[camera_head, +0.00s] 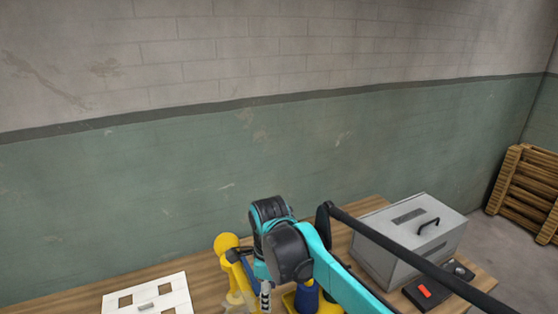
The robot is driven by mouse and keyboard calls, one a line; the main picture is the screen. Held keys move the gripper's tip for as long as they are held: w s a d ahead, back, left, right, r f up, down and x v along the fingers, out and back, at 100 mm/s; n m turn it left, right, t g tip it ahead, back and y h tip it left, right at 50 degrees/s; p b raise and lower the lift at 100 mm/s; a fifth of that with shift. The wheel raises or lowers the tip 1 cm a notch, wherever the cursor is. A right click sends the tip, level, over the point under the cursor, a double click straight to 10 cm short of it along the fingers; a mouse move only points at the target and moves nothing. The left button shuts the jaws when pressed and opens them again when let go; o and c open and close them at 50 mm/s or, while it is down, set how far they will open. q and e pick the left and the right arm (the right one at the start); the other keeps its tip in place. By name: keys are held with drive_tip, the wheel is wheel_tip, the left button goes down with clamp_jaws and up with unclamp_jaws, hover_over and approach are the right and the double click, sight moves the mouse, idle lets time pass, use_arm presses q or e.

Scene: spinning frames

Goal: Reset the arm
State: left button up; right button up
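A teal and black jointed arm (322,268) reaches up from the bottom edge, right of centre, over the wooden table. Its rounded black joint (288,250) is near the picture's middle. I cannot tell from this view whether it is one of my arms. A thin black bar (400,249) runs from behind it down to the lower right. A small grey ribbed part (265,296) shows below the black joint. No gripper fingers of mine can be made out.
The wooden table (205,270) bears a white panel (116,303) with square holes, a yellow rounded piece (227,242), a grey metal box (381,262) with a black handle, and a black device with a red switch (424,291). A wooden pallet (524,188) stands at right. A wall rises behind.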

drive_tip(key=s+d+f+n+t+b, duration=0.3)
drive_tip(key=s+d+f+n, duration=0.3)
drive_tip(key=d+n, duration=0.4)
drive_tip(key=s+d+f+n+t+b, duration=0.3)
drive_tip(key=s+d+f+n+b, duration=0.3)
drive_tip(key=d, duration=0.5)
wheel_tip(320, 180, down, 3)
drive_tip(key=n, duration=0.3)
drive_tip(key=shift+n+t, duration=0.3)
drive_tip(key=shift+n, duration=0.1)
